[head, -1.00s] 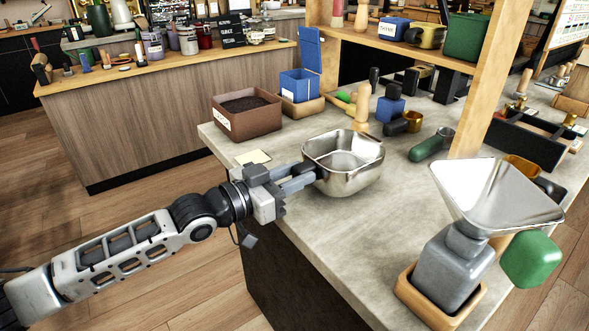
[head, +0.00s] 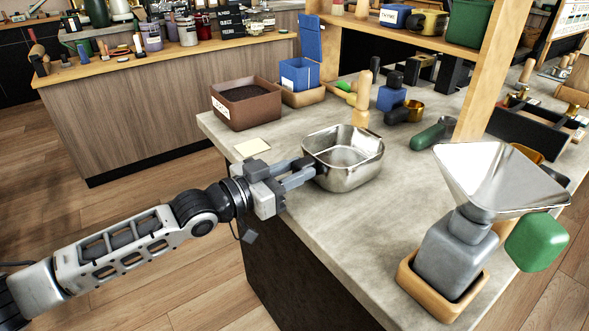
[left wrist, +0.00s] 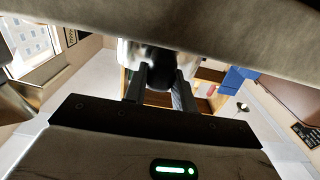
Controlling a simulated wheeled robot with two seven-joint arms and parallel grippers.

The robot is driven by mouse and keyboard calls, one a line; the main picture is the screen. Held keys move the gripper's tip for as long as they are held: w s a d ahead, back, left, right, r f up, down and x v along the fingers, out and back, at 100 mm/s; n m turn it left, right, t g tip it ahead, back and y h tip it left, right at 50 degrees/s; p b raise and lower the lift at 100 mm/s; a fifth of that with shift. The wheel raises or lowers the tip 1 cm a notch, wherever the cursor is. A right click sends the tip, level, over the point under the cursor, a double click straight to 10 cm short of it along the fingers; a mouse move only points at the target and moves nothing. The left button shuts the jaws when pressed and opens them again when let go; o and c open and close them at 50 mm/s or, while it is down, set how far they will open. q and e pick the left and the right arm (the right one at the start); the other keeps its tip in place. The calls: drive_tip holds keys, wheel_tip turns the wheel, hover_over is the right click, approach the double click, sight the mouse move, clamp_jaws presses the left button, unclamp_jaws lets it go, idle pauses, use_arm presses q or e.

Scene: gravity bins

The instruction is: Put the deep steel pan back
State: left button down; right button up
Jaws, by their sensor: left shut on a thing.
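The deep steel pan (head: 345,178) is a shiny, open, square-sided bowl with rounded corners, upright and apparently empty. It is at the near-left edge of the grey counter (head: 290,222); I cannot tell whether it rests on the counter or hangs just above. My left gripper (head: 305,168) is shut on the pan's left side, at a dark part like a short handle. In the left wrist view its two dark fingers (left wrist: 163,85) close around that dark part, with shiny metal of the pan (left wrist: 128,52) beside it. My right gripper is not in view.
A brown bin (head: 246,110) of dark contents and a blue bin (head: 299,75) stand behind the pan. A pale card (head: 251,147) lies to its left. A steel hopper (head: 490,180) stands front right. A wooden post (head: 487,85) rises behind. Counter between pan and hopper is clear.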

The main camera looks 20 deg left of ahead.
use_arm(q)
drive_tip(key=shift+f, duration=0.3)
drive_tip(key=c, duration=1.1)
unclamp_jaws()
drive_tip(key=shift+o, duration=0.2)
drive_tip(key=p+v, duration=0.1)
drive_tip(key=v, duration=1.5)
drive_tip(key=shift+p, duration=0.35)
